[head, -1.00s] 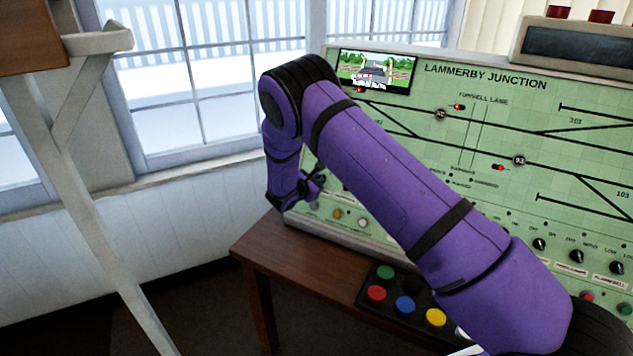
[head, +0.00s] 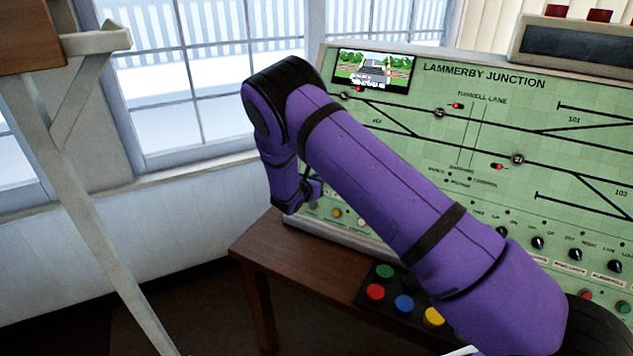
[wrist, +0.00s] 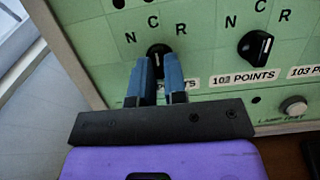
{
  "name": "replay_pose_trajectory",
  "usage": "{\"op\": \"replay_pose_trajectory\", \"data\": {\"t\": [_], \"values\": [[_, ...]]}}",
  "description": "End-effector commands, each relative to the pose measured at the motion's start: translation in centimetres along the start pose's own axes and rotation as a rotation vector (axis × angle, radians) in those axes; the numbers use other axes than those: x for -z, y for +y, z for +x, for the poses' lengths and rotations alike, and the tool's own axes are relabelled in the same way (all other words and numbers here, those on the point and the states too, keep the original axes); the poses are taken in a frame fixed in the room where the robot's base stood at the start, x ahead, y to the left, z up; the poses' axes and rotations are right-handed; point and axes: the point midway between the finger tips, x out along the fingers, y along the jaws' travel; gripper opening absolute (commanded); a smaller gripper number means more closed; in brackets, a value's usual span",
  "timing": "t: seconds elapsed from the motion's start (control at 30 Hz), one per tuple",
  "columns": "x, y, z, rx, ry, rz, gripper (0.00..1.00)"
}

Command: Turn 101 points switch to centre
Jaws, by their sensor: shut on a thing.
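The 101 points switch (wrist: 157,49) is a black rotary knob with N, C and R above it, at the left of the wrist view. Its white pointer mark looks close to upright, toward C. My gripper (wrist: 160,63) has its two blue fingers on either side of the knob and is shut on it. The fingers hide most of the label below it. In the head view my purple arm (head: 385,190) reaches to the panel's lower left, and the switch is hidden there.
The 102 points knob (wrist: 256,48) stands close on the right, its mark tilted toward R. A white lamp test button (wrist: 293,106) is below it. The green panel (head: 500,135) stands on a wooden desk (head: 290,262) with a box of coloured buttons (head: 404,303).

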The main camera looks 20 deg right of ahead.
Motion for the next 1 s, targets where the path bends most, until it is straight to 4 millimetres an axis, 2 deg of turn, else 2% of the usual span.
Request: {"op": "replay_pose_trajectory", "data": {"t": [0.17, 0.2, 0.3, 0.67, 0.77, 1.0], "values": [[0.1, 0.0, -0.1, 0.0, 0.002, 0.0, 0.0], [0.1, 0.0, -0.1, 0.0, 0.002, 0.0, 0.17], [0.1, 0.0, -0.1, 0.0, 0.001, 0.001, 0.38], [0.0, 0.1, -0.5, -0.001, 0.001, 0.001, 0.38], [0.0, 0.1, -1.7, -0.002, 0.001, 0.002, 0.38], [0.1, 0.1, -6.2, -0.002, 0.002, 0.001, 0.38]]}}
